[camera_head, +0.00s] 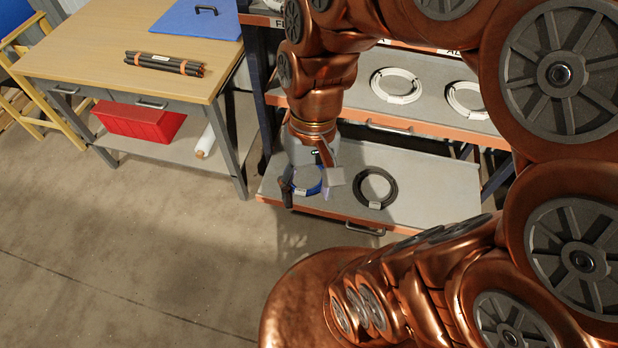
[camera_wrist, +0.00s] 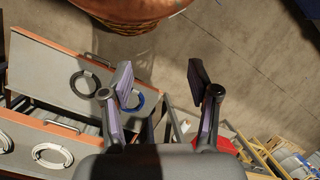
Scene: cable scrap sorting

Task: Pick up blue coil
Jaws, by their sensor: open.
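The blue coil (camera_head: 314,188) lies on the left part of the lower grey shelf in the head view, partly covered by my gripper. In the wrist view the blue coil (camera_wrist: 139,103) shows behind the left finger, which hides part of it. My gripper (camera_head: 311,186) is open and points down over the coil's area, with its fingers apart. In the wrist view nothing is between the fingertips of my gripper (camera_wrist: 160,76). I cannot tell the exact height of the fingers above the coil.
A black coil (camera_head: 375,188) lies right of the blue one on the same shelf (camera_head: 440,190). White coils (camera_head: 397,85) lie on the shelf above. A wooden table (camera_head: 90,50) with a black cable bundle (camera_head: 165,64) stands left, with a red bin (camera_head: 138,121) beneath. Floor in front is clear.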

